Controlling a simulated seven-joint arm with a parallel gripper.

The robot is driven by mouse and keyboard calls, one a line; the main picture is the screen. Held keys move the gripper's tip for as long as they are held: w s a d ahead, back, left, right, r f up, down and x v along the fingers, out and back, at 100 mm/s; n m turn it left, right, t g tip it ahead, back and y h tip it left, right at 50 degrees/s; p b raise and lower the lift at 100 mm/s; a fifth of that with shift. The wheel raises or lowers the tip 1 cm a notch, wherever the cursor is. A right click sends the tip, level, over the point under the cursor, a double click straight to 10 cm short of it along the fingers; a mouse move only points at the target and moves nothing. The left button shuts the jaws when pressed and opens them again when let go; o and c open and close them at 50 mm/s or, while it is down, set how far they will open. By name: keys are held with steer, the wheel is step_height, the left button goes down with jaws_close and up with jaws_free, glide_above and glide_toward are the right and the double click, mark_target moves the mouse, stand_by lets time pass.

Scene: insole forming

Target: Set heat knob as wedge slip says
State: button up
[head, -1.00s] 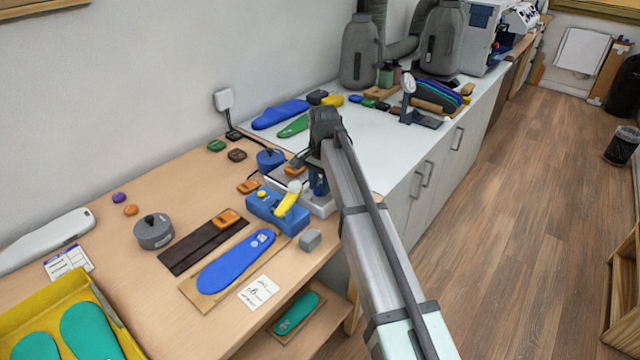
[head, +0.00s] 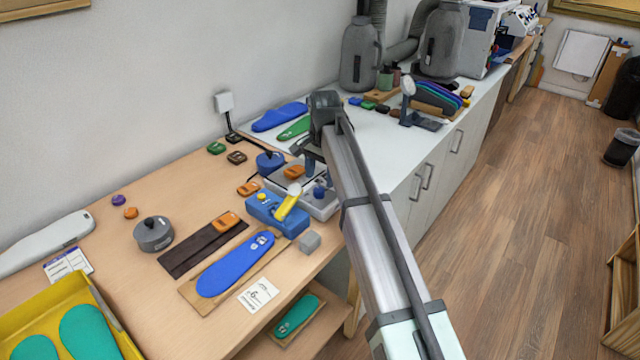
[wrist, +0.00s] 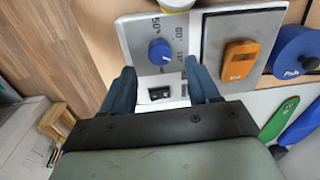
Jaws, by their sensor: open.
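The heat knob is a round blue knob (wrist: 160,51) on a pale panel with printed degree marks; "50°" shows beside it in the wrist view. In the head view the knob (head: 319,191) sits on the front of the grey heater unit. I cannot read its exact setting. My gripper (wrist: 158,72) is open, its dark blue fingers on either side of the panel, apart from the knob. In the head view my gripper (head: 309,153) hangs above the heater. A white paper slip (head: 258,294) lies by the blue insole; its writing is too small to read surely.
An orange wedge (wrist: 240,60) lies on the grey heater plate (wrist: 214,64). A blue block device with a yellow lever (head: 277,213) stands in front. A blue pot (head: 270,162) is behind. A grey cube (head: 310,242) sits near the table's front edge.

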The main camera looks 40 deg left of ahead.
mark_target(322, 190)
step_height(322, 190, up, 9)
steer(key=shift+d+r, duration=0.15)
steer(key=shift+d, duration=0.1)
stand_by(0.6)
